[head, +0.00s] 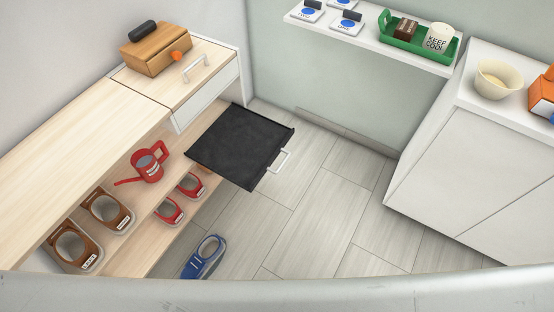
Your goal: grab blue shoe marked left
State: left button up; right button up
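One blue shoe (203,258) is at the bottom of the head view, low beside the open shelves. It appears to be on the floor, toe end toward the bottom of the picture. Its lower end comes close to the pale curved edge along the bottom. I cannot read a left or right marking on it. No second blue shoe shows. Neither of my grippers is in view.
A black pull-out tray (240,143) with a white handle juts over the floor. The shelves hold brown shoes (108,212), red shoes (190,186) and a red watering can (150,168). A white cabinet (470,175) stands right. Floor between (315,215) is clear.

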aim_at(210, 253)
jog(key=k+u, duration=0.95)
jog(key=i+l, duration=0.3)
jog(key=i, duration=0.2)
jog(key=i+l+z, duration=0.15)
jog(key=i+l, duration=0.15)
jog(key=i, duration=0.25)
